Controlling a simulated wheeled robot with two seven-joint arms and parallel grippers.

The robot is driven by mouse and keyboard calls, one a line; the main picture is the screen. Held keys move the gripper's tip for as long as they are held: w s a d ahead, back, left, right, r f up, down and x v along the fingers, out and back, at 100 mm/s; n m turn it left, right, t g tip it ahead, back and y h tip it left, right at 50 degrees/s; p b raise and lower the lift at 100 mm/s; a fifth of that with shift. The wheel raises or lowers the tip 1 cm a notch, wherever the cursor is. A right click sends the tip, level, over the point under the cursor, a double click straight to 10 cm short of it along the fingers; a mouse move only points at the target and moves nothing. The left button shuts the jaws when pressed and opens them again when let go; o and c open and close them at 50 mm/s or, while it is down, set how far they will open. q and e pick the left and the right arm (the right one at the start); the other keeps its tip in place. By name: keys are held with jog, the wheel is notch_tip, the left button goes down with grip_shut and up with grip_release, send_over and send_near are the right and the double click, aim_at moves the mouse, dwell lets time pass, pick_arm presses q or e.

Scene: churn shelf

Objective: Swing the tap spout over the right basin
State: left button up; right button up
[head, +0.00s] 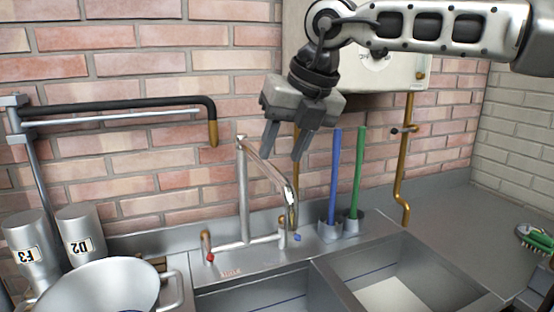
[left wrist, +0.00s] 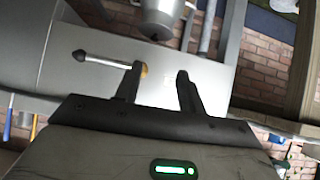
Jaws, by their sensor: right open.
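The chrome tap stands behind the sink, with an upright pipe and a spout (head: 268,166) that slopes forward and to the right. The spout's tip hangs near the back of the sink, left of the right basin (head: 435,277). The left basin (head: 270,296) lies at the bottom of the head view. My right gripper (head: 284,148) is open, pointing down, with its fingers close to the upper spout; contact cannot be told. My left gripper (left wrist: 158,88) is open in the left wrist view, with nothing clearly between its fingers, and is outside the head view.
Blue (head: 335,175) and green (head: 358,172) handles stand in holders right of the tap. A black-and-metal swing arm (head: 125,106) hangs at the left, above canisters (head: 82,235) and a metal bowl (head: 98,288). A brush (head: 535,240) lies at the right edge. The right counter is mostly clear.

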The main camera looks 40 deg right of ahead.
aim_at(275, 168)
jog(key=shift+x, duration=1.85)
pick_arm(q)
jog(key=shift+w+r, duration=0.15)
jog(key=shift+w, duration=0.2)
jog(key=shift+a, duration=0.1)
pick_arm(e)
grip_shut()
pick_arm(q)
jog(key=shift+s, duration=0.1)
pick_arm(e)
jog(key=shift+d+r, duration=0.1)
